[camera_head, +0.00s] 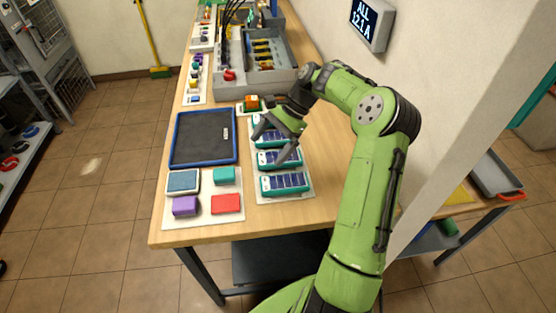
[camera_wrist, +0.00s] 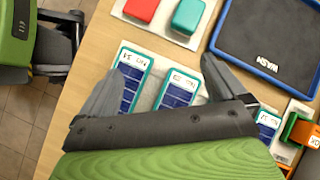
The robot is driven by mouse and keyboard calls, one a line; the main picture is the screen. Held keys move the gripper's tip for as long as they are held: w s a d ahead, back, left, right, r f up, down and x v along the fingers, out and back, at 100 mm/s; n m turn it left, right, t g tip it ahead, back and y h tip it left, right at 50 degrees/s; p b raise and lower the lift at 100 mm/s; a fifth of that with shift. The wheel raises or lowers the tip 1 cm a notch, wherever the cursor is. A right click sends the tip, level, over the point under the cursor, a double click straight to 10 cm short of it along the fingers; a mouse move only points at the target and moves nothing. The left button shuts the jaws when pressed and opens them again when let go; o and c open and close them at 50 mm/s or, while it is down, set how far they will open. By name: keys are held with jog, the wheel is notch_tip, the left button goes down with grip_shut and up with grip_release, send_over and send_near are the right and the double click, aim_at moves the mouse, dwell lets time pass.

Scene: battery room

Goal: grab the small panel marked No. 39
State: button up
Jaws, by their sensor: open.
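Several small blue solar panels with teal frames lie in a row on a pale mat (camera_head: 299,196). The near panel (camera_head: 285,183) is also at left in the wrist view (camera_wrist: 130,83). The middle panel (camera_head: 278,158) shows between my fingers in the wrist view (camera_wrist: 177,92). A further panel (camera_head: 267,134) is partly hidden by my gripper and shows at right in the wrist view (camera_wrist: 267,122). The white labels are too small and turned to read surely; I cannot tell which is No. 39. My gripper (camera_head: 271,147) is open and empty above the middle panels.
A blue-rimmed dark tray marked WASH (camera_head: 205,138) lies left of the panels. A pale board (camera_head: 204,216) holds coloured blocks. An orange and green item (camera_head: 252,103) and a grey bin (camera_head: 255,84) stand behind. A wall display (camera_head: 371,22) is at right.

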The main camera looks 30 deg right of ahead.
jog(key=d+f+m+t+y, duration=0.1)
jog(key=d+f+m, duration=0.1)
jog(key=d, duration=0.2)
jog(key=s+d+f+m+t+y, duration=0.1)
jog(key=d+f+m+t, duration=0.1)
jog(key=d, duration=0.1)
jog(key=d+f+m+t+y, duration=0.1)
jog(key=d+f+m, duration=0.1)
jog(key=d+m, duration=0.1)
jog(key=shift+s+d+t+y+b, duration=0.3)
jog(key=shift+d+t+y, duration=0.1)
jog(key=shift+d, duration=0.45)
jog(key=b+x, duration=0.1)
jog(key=x, duration=0.5)
jog(key=shift+w+a+f+b, duration=0.2)
jog(key=shift+w+b, duration=0.1)
jog(key=shift+w, duration=0.05)
jog(key=shift+w+a+f, duration=0.15)
jog(key=shift+w+a, duration=0.05)
jog(key=shift+a, duration=0.2)
jog(key=c, duration=1.2)
jog(key=shift+o, duration=0.2)
